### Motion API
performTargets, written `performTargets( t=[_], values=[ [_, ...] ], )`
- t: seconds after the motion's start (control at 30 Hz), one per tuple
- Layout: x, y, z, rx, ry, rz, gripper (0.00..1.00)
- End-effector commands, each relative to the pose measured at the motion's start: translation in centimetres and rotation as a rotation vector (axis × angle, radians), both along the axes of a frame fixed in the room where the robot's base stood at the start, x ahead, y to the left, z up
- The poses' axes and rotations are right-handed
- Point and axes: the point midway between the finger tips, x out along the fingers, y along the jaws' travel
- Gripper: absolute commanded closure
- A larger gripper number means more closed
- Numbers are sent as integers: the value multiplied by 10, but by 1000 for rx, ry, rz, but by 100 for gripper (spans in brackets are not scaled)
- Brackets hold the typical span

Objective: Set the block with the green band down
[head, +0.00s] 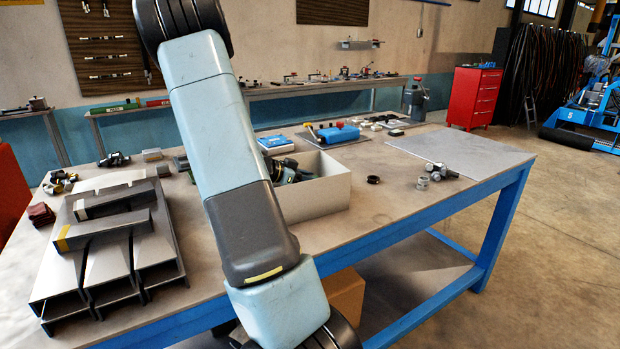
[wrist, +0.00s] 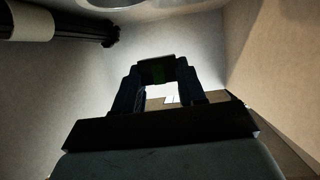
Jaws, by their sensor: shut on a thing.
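My gripper (wrist: 158,82) shows in the wrist view as two dark fingers reaching away from a dark crossbar. It is shut on a small dark block with a green band (wrist: 158,71), held between the fingertips. The block is in shadow, and much of it is hidden by the fingers. In the head view my arm passes down in front of the table, and the gripper and block are out of sight. I cannot tell whether the block touches anything beneath it.
Pale grey surfaces and a tan wall (wrist: 275,50) surround the gripper closely. A dark cylinder (wrist: 75,25) is at upper left. The blue-framed table (head: 390,205) bears metal profiles (head: 105,262), a pale open bin (head: 318,195) and a bare grey sheet (head: 462,153). A cardboard box (head: 346,297) is underneath.

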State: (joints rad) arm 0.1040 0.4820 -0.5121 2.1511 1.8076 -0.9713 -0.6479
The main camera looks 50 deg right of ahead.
Motion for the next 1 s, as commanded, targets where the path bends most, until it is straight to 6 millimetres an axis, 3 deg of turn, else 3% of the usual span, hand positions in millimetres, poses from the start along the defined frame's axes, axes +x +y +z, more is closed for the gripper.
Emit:
performTargets(
  t=[0.23,0.27,0.53,0.83,1.0],
  values=[
    [0,0,-4,0,0,0,100],
    [0,0,-4,0,1,0,58],
    [0,0,-4,0,0,-1,32],
    [0,-1,-2,0,0,-1,30],
    [1,2,11,-1,-1,1,30]
  ],
)
